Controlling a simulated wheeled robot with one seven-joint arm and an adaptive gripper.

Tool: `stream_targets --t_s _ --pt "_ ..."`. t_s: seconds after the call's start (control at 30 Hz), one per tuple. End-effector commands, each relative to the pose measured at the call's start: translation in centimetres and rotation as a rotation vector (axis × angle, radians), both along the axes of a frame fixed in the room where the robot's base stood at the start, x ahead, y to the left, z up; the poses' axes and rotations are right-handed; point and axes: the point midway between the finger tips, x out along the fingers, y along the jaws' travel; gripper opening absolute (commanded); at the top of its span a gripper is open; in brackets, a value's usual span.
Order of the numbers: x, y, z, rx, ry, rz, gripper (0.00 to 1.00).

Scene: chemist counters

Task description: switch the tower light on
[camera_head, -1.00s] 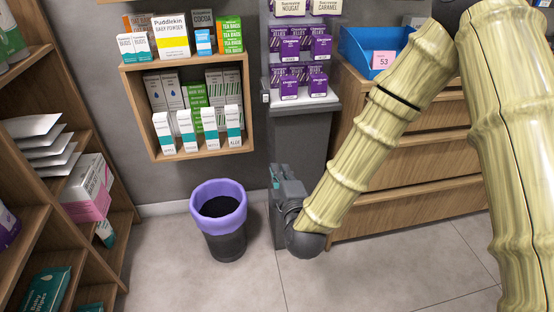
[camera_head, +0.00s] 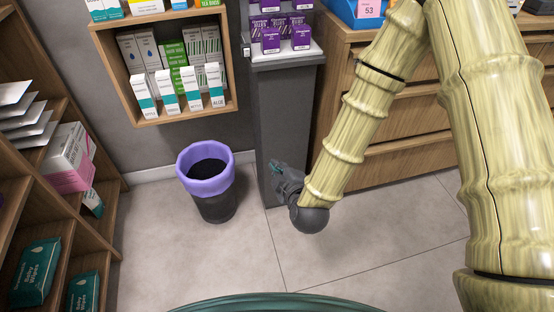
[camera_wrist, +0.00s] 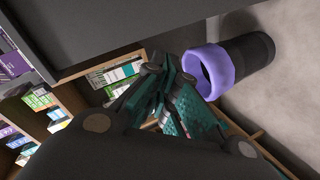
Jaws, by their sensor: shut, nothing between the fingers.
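The dark grey tower (camera_head: 277,120) stands against the wall with purple boxes (camera_head: 280,28) on its shelf. A small pale fitting (camera_head: 247,50) shows at the left edge of its shelf; I cannot tell whether it is a switch. No lit lamp can be made out on the tower. My gripper (camera_head: 277,170) is low in front of the tower column, well below the shelf, and looks shut and empty. Its teal fingers (camera_wrist: 165,88) also show in the wrist view, with the dark underside of something large at the upper left.
A bin with a purple rim (camera_head: 205,186) stands on the floor left of the tower. A wooden wall box (camera_head: 134,100) with cartons hangs above it. Wooden drawers (camera_head: 392,118) are to the right, and shelves (camera_head: 70,215) to the left.

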Motion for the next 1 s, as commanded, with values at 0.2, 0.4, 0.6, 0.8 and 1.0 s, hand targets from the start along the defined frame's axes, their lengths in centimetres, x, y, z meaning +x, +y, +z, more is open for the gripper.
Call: stream_targets --t_s 0.2,0.4,0.6,0.8,1.0 --pt "-0.2 -0.1 -0.4 0.005 0.012 -0.002 0.00" --pt "-0.1 -0.1 -0.4 0.005 0.011 -0.002 0.00" --pt "-0.1 -0.1 -0.3 0.005 0.010 -0.002 0.00" --pt "0.6 0.3 0.8 -0.014 -0.027 0.003 0.00" --pt "2.1 1.3 3.8 -0.064 -0.114 0.015 0.00"
